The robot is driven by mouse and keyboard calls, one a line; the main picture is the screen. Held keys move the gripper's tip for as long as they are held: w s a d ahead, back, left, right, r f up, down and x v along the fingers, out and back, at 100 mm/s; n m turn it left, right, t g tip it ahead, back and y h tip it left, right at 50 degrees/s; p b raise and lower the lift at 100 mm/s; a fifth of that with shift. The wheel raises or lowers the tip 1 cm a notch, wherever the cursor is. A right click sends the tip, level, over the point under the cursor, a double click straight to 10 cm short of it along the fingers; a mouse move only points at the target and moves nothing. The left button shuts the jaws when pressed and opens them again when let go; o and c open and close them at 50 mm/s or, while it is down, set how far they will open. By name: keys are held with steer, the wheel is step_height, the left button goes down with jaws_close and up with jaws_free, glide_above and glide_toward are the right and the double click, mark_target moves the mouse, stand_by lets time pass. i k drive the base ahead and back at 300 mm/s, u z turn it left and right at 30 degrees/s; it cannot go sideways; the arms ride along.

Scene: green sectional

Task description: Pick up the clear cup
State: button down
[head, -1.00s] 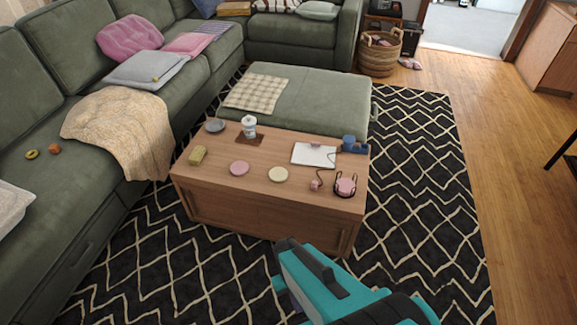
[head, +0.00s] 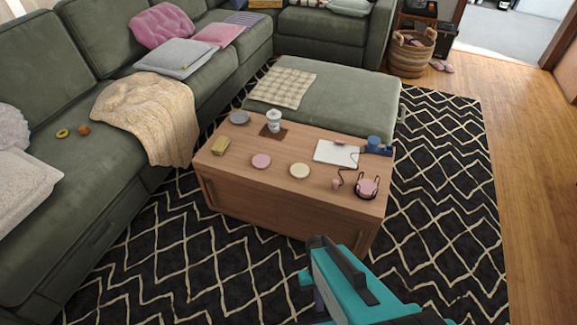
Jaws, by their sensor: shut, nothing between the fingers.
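A pale cup with a lid (head: 274,121), whitish to clear with a dark mark on its side, stands upright on a brown square mat (head: 270,133) near the back left of the wooden coffee table (head: 235,179). It is the only cup of this look that I make out. My gripper (head: 312,262), at the end of my teal arm, is at the bottom of the view, in front of the table's near right corner. It is shut and empty, well apart from the cup.
On the table are a grey dish (head: 239,118), yellow block (head: 220,145), pink disc (head: 261,161), cream disc (head: 299,171), white notepad (head: 336,153), blue object (head: 376,145) and pink headphones-like item (head: 367,187). Sofa (head: 62,175) left, ottoman (head: 340,95) behind; patterned rug (head: 440,230) free right.

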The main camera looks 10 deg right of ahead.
mark_target(274, 125)
steer(key=u, duration=0.25)
steer(key=i, duration=1)
steer(key=z, duration=0.25)
